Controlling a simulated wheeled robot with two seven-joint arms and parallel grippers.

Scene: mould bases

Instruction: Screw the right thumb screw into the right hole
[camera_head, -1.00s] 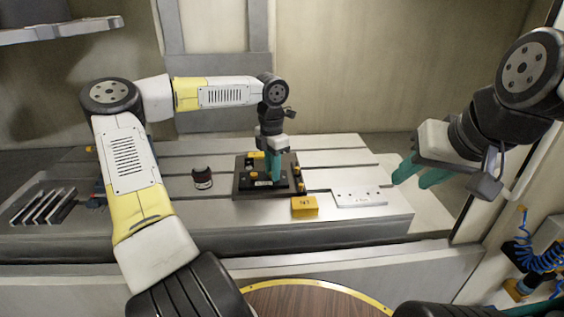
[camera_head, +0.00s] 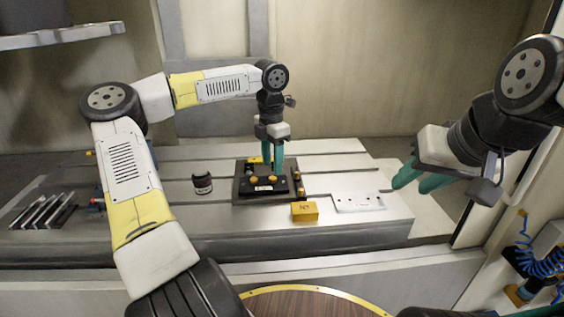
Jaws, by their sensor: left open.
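The dark mould base (camera_head: 240,197) lies on the slotted metal table. A black block (camera_head: 263,190) with a white label sits on it, with one yellow-orange thumb screw at its left (camera_head: 253,181) and another, the right thumb screw (camera_head: 273,180), at its right. My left gripper (camera_head: 272,168) is open and points down, its teal fingers just above and behind the right thumb screw. The holes are hidden under the screws. My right gripper (camera_head: 412,180) hangs at the right, away from the base; its teal fingers look apart, with nothing seen between them.
A yellow box (camera_head: 304,212) and a pale plate with holes (camera_head: 358,202) lie right of the base. A dark round container (camera_head: 202,183) stands to its left. The table's front strip is mostly clear.

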